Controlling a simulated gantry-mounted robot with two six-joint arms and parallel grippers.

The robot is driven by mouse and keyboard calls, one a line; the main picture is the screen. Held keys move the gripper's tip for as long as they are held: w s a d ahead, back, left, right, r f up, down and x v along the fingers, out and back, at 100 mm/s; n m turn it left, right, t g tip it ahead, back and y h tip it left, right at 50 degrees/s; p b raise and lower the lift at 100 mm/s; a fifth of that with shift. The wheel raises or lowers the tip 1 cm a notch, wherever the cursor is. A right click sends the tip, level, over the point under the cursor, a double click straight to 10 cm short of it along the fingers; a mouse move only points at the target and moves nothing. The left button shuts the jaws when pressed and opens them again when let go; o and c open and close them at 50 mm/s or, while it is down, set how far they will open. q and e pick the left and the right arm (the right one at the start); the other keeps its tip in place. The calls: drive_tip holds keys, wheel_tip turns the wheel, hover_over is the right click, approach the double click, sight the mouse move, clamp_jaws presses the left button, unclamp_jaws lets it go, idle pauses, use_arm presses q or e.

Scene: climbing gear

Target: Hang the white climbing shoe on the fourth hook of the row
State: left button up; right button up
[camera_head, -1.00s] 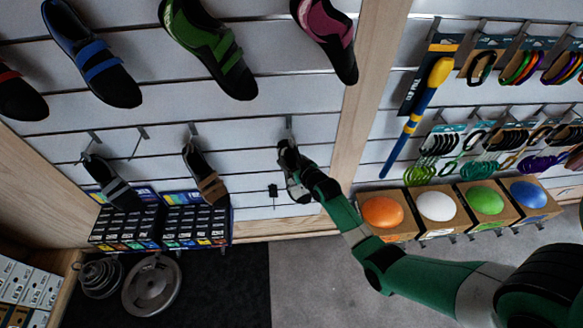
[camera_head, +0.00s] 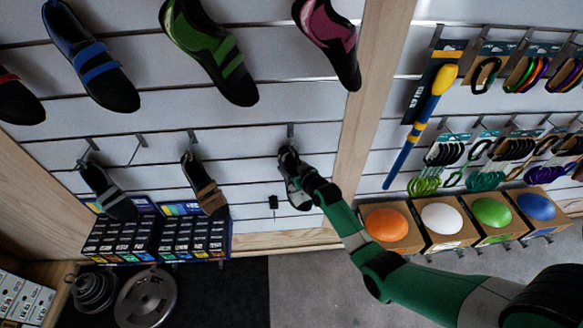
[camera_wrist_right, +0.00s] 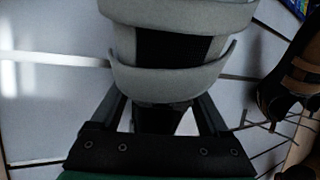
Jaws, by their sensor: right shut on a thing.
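The white climbing shoe (camera_head: 293,172) is upright at the slatted wall, with its top just under the fourth hook (camera_head: 290,131) of the lower row. Whether its loop is around that hook is too small to tell. My right gripper (camera_head: 307,184) is shut on the shoe from the lower right. In the right wrist view the shoe's pale straps (camera_wrist_right: 180,85) fill the space over my right gripper (camera_wrist_right: 160,118), and the hook is hidden there. My left gripper is out of view.
A grey-strapped shoe (camera_head: 108,190) and a brown-strapped shoe (camera_head: 204,185) hang left of it; an empty hook (camera_head: 137,143) lies between them. Larger shoes hang above. A wooden post (camera_head: 365,100) stands to the right.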

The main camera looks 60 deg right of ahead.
drive_tip(key=o, duration=1.5)
drive_tip(key=shift+c, duration=0.2)
drive_tip(key=p+v, duration=0.5)
drive_tip(key=v, duration=0.6)
drive_tip(key=shift+s+a+r, duration=0.2)
